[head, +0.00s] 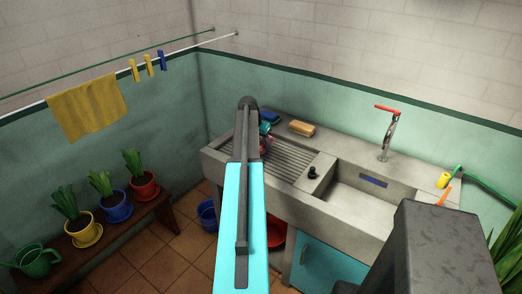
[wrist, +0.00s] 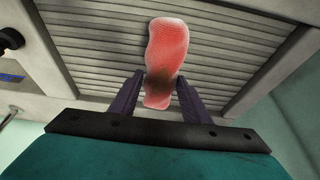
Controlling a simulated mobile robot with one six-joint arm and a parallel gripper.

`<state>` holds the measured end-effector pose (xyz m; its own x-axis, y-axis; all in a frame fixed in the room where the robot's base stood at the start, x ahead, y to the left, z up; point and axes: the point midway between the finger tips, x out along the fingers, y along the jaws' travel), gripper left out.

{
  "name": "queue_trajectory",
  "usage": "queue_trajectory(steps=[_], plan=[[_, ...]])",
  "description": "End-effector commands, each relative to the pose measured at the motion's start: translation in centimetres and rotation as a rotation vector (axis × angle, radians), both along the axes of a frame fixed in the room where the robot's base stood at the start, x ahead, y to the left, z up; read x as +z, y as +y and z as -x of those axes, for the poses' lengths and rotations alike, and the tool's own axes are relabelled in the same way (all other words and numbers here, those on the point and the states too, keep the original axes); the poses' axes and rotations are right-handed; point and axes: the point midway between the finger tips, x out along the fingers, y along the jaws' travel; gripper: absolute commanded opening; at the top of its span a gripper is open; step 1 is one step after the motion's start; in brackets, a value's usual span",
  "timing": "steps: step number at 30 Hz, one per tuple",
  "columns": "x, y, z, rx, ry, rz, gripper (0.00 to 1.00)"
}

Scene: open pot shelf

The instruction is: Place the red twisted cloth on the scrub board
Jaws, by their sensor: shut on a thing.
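The red twisted cloth (wrist: 166,48) is a rounded, elongated red piece between my gripper's fingers (wrist: 160,80) in the wrist view. My gripper is shut on it near its lower end. Behind the cloth are the grey ridges of the scrub board (wrist: 90,45). In the head view the scrub board (head: 293,164) is the ridged left part of the stone sink. My arm hides most of the gripper and cloth there. I cannot tell whether the cloth touches the ridges.
A blue item (head: 270,117) and a tan block (head: 302,128) lie on the ledge behind the board. The sink basin (head: 365,190) with a red-handled tap (head: 388,130) is to the right. Potted plants stand on a bench (head: 135,222) at left.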

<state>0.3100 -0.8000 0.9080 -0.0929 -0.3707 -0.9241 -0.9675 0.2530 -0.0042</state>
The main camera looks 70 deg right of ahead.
Motion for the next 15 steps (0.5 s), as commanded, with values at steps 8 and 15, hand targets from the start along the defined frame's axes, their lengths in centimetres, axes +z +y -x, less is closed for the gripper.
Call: queue_trajectory(steps=[8, 15], plan=[[-1.9, 0.0, 0.0, 0.001, 0.001, -0.001, 0.15], [-3.3, 0.0, 0.0, 0.0, 0.001, 0.001, 0.15]])
